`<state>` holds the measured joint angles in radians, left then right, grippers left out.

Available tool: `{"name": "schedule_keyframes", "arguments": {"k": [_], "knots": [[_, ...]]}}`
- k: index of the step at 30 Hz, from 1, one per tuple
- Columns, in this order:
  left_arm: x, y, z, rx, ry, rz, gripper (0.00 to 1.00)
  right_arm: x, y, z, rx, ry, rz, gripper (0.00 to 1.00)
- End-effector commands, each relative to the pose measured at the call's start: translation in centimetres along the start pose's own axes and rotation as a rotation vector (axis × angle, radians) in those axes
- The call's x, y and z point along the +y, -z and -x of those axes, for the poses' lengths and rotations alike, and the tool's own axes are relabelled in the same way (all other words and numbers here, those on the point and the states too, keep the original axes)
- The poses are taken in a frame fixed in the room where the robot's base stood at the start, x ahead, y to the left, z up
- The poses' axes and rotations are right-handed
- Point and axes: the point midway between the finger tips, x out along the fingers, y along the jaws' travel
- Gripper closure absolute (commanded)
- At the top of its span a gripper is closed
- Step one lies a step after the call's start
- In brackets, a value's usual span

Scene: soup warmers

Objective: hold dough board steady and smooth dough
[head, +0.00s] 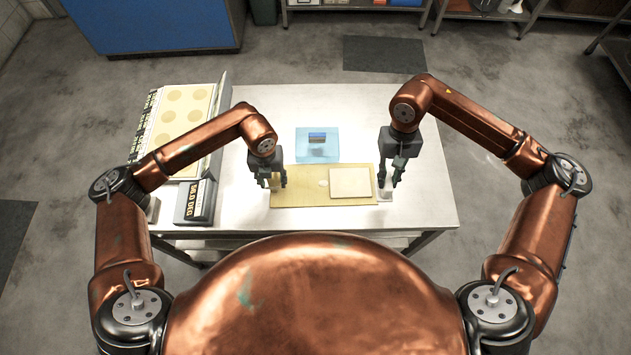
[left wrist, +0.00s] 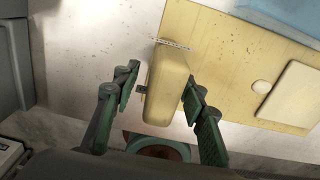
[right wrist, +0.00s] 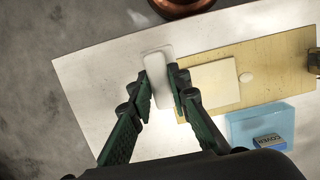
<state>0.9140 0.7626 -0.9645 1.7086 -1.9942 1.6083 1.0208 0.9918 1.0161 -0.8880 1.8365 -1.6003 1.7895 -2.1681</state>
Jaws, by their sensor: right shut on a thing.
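The tan dough board (head: 300,199) lies flat on the table, with a pale square slab (head: 350,182) on its right half and a small pale round piece (head: 323,183) left of it. My left gripper (head: 275,182) is at the board's left end. In the left wrist view its fingers (left wrist: 160,98) stand open on both sides of a yellowish block (left wrist: 168,85) at the board's edge, with a gap on the left. My right gripper (head: 388,187) is at the board's right end, shut on a white rounded block (right wrist: 157,66), which shows between its fingers in the right wrist view.
A light-blue tray (head: 304,154) holding a small dark blue box (head: 317,138) sits behind the board. A case with round discs (head: 178,118) and a black-labelled box (head: 196,201) stand at the table's left. The table's (head: 430,190) right side is clear.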

Motion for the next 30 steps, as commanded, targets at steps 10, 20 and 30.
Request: {"name": "schedule_keyframes", "arguments": {"k": [10, 20, 30], "knots": [[0.0, 0.0, -1.8, 0.0, 0.001, 0.0, 0.61, 0.0, 0.0, 0.0, 0.0, 0.0, 0.0, 1.0], [0.0, 0.0, -1.8, 0.0, 0.0, 0.0, 0.68, 0.0, 0.0, 0.0, 0.0, 0.0, 0.0, 1.0], [0.0, 0.0, -1.8, -0.001, 0.0, 0.0, 0.92, 0.0, 0.0, 0.0, 0.0, 0.0, 0.0, 1.0]]}}
